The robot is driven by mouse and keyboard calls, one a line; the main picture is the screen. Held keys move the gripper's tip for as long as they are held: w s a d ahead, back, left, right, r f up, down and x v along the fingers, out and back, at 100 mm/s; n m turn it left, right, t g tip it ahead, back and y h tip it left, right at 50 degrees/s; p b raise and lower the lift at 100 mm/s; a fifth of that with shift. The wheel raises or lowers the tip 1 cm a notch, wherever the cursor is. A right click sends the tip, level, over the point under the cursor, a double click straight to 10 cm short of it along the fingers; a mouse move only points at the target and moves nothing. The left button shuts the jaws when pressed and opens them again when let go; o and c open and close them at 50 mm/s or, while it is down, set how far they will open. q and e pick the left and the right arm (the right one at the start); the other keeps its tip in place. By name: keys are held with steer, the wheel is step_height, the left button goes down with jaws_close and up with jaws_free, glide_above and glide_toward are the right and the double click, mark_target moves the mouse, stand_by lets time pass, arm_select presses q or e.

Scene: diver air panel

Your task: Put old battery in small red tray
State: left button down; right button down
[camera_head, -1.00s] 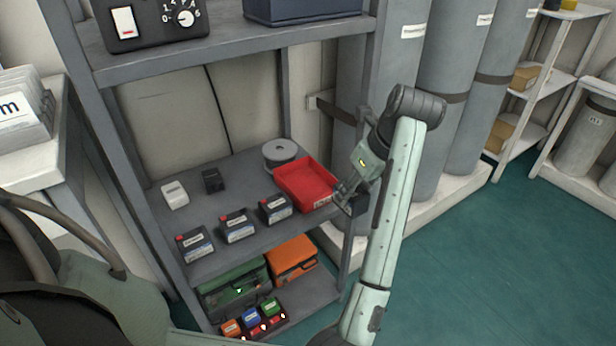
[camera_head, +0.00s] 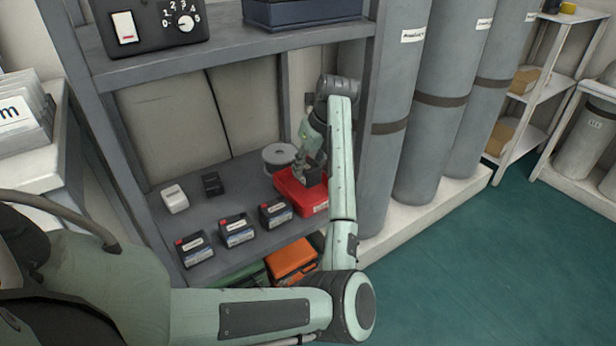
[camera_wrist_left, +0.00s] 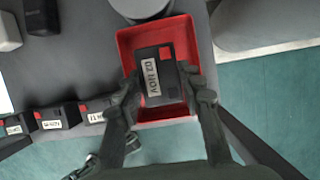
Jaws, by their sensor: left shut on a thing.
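My left gripper (camera_head: 308,168) is shut on a dark battery (camera_wrist_left: 171,88) with a red corner and a white label, which seems to read "02 NOV" upside down. In the left wrist view the gripper's fingers (camera_wrist_left: 160,80) sit on either side of it. The battery is over the small red tray (camera_wrist_left: 125,45), within its rim in that view. I cannot tell whether it touches the tray floor. In the head view the red tray (camera_head: 286,188) stands on the middle shelf, partly hidden by the gripper. My right gripper is not in view.
Several similar batteries (camera_head: 237,229) stand in a row left of the tray. A grey spool (camera_head: 279,155) is behind it. A white box (camera_head: 174,198) and a black box (camera_head: 212,184) lie further left. A shelf post and tall cylinders (camera_head: 397,130) stand to the right.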

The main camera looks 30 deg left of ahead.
mark_target(308, 178)
arm_select(q)
step_height(308, 178, down, 4)
steer(key=shift+a+r, duration=0.1)
steer(key=shift+r, duration=0.05)
steer(key=shift+w+a, duration=0.1)
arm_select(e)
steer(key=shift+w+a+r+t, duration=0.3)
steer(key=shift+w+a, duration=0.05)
arm_select(q)
steer(key=shift+f, duration=0.2)
steer(key=c, duration=1)
jaws_free()
steer(key=shift+f, duration=0.1)
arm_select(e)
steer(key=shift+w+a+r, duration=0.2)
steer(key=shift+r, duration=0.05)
arm_select(q)
steer(key=shift+r, duration=0.3)
steer(key=v, duration=1.1)
steer(key=shift+r+p, duration=0.3)
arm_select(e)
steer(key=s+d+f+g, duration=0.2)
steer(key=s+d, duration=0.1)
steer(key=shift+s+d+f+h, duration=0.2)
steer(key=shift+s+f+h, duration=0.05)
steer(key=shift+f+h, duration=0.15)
